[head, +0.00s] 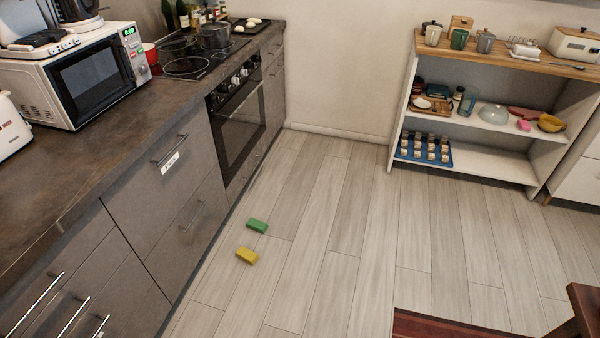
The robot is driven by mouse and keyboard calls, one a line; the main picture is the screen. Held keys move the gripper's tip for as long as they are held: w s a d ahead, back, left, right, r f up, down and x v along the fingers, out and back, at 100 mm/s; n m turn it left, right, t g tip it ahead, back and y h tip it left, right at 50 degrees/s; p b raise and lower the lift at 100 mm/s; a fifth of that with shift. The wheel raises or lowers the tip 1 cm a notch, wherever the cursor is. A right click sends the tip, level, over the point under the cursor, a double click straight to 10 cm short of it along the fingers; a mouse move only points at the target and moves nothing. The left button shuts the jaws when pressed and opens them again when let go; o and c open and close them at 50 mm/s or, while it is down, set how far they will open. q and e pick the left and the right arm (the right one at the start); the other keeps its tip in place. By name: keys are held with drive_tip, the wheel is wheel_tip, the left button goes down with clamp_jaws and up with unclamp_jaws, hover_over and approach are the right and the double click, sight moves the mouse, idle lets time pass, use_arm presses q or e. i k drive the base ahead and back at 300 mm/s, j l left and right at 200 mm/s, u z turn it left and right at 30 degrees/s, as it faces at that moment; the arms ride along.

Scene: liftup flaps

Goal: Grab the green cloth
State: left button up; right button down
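A small green block-shaped item (257,226), which looks like the folded green cloth, lies on the wooden floor near the base of the kitchen cabinets. A similar yellow item (247,256) lies on the floor just in front of it, a small gap apart. Neither of my grippers shows in the head view, so their state is hidden.
Grey cabinets with a dark counter (150,98) run along the left, holding a microwave (92,78) and a stove pot (214,36). A shelf unit (480,130) stands at the back right. Dark wooden furniture (450,326) intrudes at bottom right. The middle floor (350,220) is clear.

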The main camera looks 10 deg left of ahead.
sight(261, 226)
drive_tip(key=i+z, duration=0.15)
drive_tip(key=i, duration=1.75)
